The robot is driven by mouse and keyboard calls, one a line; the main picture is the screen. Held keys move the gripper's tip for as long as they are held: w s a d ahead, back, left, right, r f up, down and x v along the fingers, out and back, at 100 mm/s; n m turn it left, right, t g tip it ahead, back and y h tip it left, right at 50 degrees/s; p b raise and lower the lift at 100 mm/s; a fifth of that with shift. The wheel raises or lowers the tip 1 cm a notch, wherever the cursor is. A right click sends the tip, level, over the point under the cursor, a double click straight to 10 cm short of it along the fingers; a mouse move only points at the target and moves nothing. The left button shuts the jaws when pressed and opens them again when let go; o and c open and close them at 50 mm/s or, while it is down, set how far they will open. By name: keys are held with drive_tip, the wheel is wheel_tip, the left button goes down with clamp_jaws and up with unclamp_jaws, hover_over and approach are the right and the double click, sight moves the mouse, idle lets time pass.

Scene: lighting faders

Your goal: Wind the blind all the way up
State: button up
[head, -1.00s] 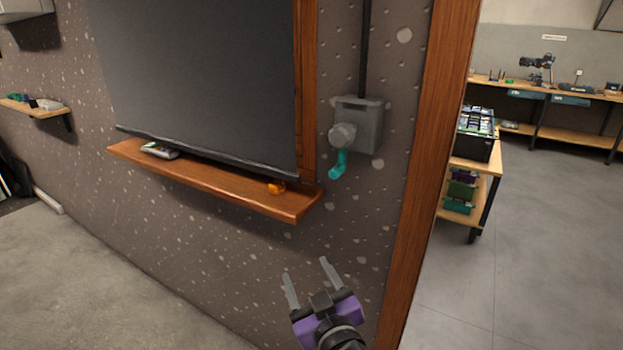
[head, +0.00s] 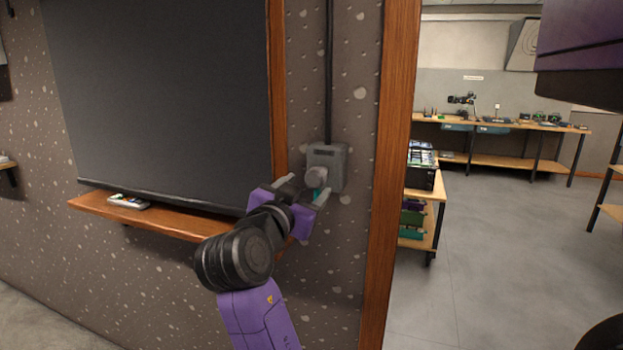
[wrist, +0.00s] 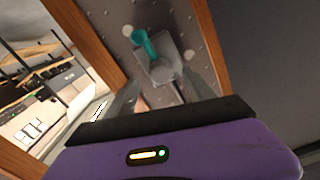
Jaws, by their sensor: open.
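The dark blind (head: 160,95) hangs down over the window, its bottom edge close to the wooden sill. The grey winder box (head: 327,160) is on the wall right of the window frame, with a round hub (head: 316,177) and a teal crank handle mostly hidden behind my gripper in the head view. In the wrist view the crank handle (wrist: 146,44) shows clear, beside the hub and box (wrist: 167,85). My gripper (head: 304,183) is open in front of the winder. Its fingers (wrist: 160,90) point toward the box, with the handle beyond their tips and nothing visibly held.
The wooden sill (head: 150,218) juts out below the blind, near my arm, and carries a small device (head: 128,202). A wooden post (head: 382,180) stands right of the winder. Beyond it are a shelf cart (head: 425,215) and open floor (head: 500,260).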

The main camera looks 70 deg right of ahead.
sight(313, 182)
drive_tip(key=shift+w+d+p, duration=0.15)
drive_tip(key=shift+d+p, duration=0.3)
drive_tip(key=shift+d, duration=1.35)
drive_tip(key=shift+w+d+p, duration=0.15)
drive_tip(key=shift+d+p, duration=0.25)
drive_tip(key=shift+d, duration=1.35)
clamp_jaws()
